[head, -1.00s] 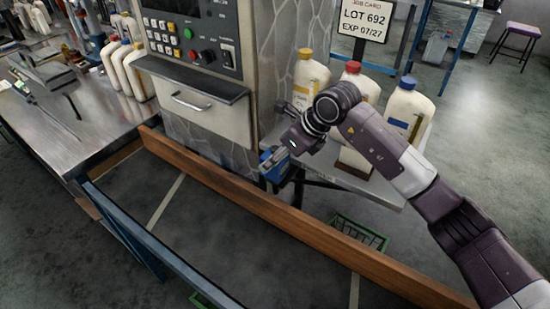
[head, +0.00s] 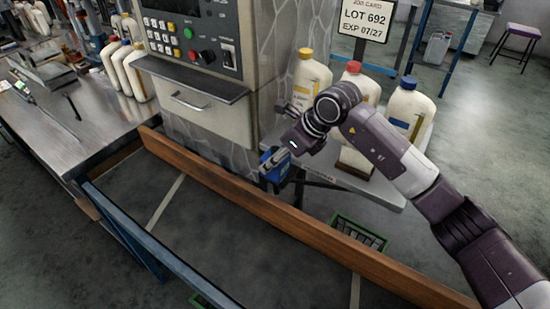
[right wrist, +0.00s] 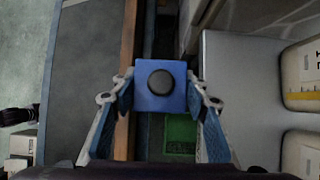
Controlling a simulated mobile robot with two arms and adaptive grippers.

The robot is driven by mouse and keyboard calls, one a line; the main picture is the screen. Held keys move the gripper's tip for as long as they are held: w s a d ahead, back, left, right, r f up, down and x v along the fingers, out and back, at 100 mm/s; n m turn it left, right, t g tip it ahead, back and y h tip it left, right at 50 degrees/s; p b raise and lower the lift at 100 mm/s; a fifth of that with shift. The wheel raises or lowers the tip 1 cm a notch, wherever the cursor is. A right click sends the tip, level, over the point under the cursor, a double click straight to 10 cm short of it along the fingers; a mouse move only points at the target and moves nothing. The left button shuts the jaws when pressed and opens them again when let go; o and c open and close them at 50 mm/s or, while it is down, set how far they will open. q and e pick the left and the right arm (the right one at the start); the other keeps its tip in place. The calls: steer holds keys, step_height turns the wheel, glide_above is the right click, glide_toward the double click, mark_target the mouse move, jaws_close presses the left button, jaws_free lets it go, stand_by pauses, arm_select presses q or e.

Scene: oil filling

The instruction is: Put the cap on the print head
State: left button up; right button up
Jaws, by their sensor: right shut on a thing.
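My right gripper (right wrist: 161,90) is shut on a blue block (right wrist: 150,98) with a dark round piece in the middle of its face. In the head view the blue block (head: 274,166) hangs from the gripper beside the machine's lower right corner, above the wooden rail. It may be the print head, but I cannot tell for sure. I cannot tell whether the dark round piece is a cap. No separate cap can be made out. My left gripper is not in view.
A wooden rail (head: 290,228) crosses below the right gripper. Bottles with yellow, red and blue caps stand on a side table (head: 372,186). The control machine (head: 205,118) is close at left. A metal bench (head: 45,130) holds tools and more bottles. A green crate (head: 358,232) sits beyond the rail.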

steer(key=o, duration=1.2)
steer(key=v, duration=1.2)
steer(key=shift+s+f, duration=0.1)
